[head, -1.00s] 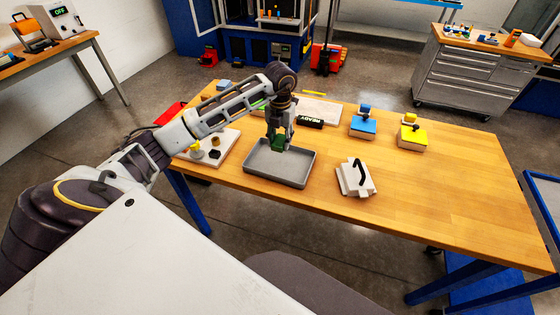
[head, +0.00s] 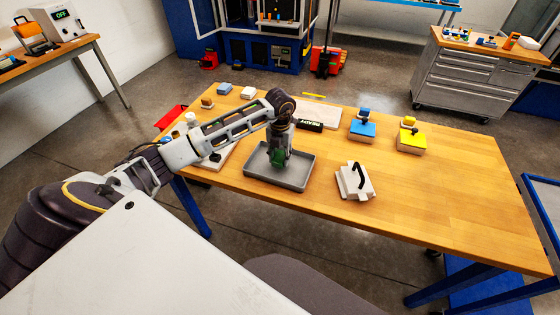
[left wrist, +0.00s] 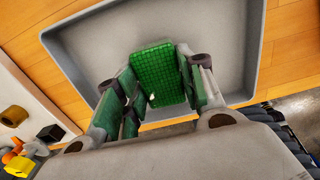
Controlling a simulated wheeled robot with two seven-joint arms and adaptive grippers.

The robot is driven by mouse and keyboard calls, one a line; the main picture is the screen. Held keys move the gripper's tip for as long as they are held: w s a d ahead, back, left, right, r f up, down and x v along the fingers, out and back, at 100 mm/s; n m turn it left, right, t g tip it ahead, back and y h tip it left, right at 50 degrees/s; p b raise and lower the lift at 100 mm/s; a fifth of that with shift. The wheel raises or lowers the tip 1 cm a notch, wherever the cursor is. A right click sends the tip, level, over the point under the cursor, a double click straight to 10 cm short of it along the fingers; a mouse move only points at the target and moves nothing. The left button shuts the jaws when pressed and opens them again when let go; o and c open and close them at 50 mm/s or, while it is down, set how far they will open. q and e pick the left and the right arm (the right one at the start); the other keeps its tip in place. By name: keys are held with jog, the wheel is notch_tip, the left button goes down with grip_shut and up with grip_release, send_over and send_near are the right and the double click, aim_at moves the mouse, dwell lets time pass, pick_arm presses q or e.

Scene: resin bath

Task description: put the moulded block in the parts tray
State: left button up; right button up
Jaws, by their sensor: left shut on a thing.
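The moulded block (left wrist: 160,75) is green with a gridded top. It shows between the fingers of my left gripper (left wrist: 162,88) in the left wrist view, and the gripper is shut on it. In the head view my left gripper (head: 279,160) is low inside the grey parts tray (head: 298,181), and the block is mostly hidden by the fingers. The tray's walls surround the block. I cannot tell whether the block touches the tray floor. My right gripper is not in view.
A white lidded box with a black handle (head: 356,181) stands right of the tray. Blue (head: 362,130) and yellow (head: 411,142) blocks stand further right. The table's right side is clear.

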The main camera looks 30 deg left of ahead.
aim_at(280, 156)
pick_arm(q)
notch_tip(280, 156, down, 3)
jog(key=shift+r, duration=0.2)
jog(key=shift+f, duration=0.15)
jog(key=shift+f, duration=0.15)
jog(key=o, duration=1)
